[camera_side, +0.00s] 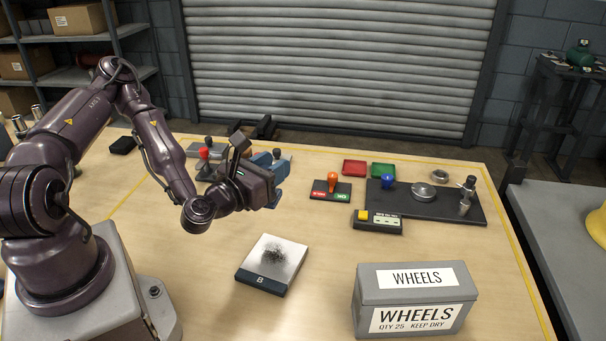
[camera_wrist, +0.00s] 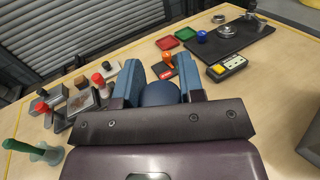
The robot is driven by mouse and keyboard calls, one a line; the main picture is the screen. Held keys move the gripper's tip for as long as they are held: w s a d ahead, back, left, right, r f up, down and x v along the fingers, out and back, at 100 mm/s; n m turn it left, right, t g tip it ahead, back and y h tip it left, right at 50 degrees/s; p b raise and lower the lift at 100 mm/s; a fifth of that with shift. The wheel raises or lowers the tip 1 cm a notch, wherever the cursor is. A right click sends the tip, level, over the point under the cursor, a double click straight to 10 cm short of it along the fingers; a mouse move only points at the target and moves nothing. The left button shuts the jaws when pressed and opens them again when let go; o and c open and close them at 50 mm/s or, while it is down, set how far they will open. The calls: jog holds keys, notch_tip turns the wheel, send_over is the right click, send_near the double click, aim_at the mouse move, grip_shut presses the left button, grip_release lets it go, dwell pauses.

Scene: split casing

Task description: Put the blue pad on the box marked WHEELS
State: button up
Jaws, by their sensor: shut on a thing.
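My gripper (camera_wrist: 160,80) has two blue fingers and is shut on a dark blue rounded thing (camera_wrist: 160,94), which looks like the blue pad. Most of it is hidden by the gripper body. In the side view my gripper (camera_side: 277,180) hangs above the middle of the table, and the held thing cannot be made out clearly. The grey box marked WHEELS (camera_side: 369,296) stands at the table's front right, to the right of and nearer the camera than my gripper. Its flat lid carries a white label, and nothing lies on it.
A black control box (camera_side: 377,222), a red-green stand with an orange knob (camera_side: 331,190), red (camera_side: 355,167) and green trays (camera_side: 382,170), and a dark plate (camera_side: 455,203) with fittings lie behind.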

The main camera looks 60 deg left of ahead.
jog(key=shift+s+d+r, duration=0.1)
jog(key=shift+s+r, duration=0.05)
jog(key=shift+s, duration=0.2)
jog(key=shift+d, duration=0.4)
jog(key=w+d+r+m+h, duration=0.3)
jog(key=w+d+h, duration=0.1)
jog(key=d, duration=0.6)
jog(key=w+d+r+m+h, duration=0.2)
jog(key=w+d+h, duration=0.15)
jog(key=d, duration=0.55)
jog(key=w+d+r+m+h, duration=0.3)
jog(key=d+h, duration=0.1)
jog(key=d, duration=0.6)
send_over(428, 276)
jog(key=shift+g+h, duration=0.3)
jog(key=shift+h, duration=0.05)
notch_tip(428, 276, down, 8)
jog(key=shift+f, duration=0.3)
jog(key=shift+f, duration=0.1)
jog(key=o, duration=0.9)
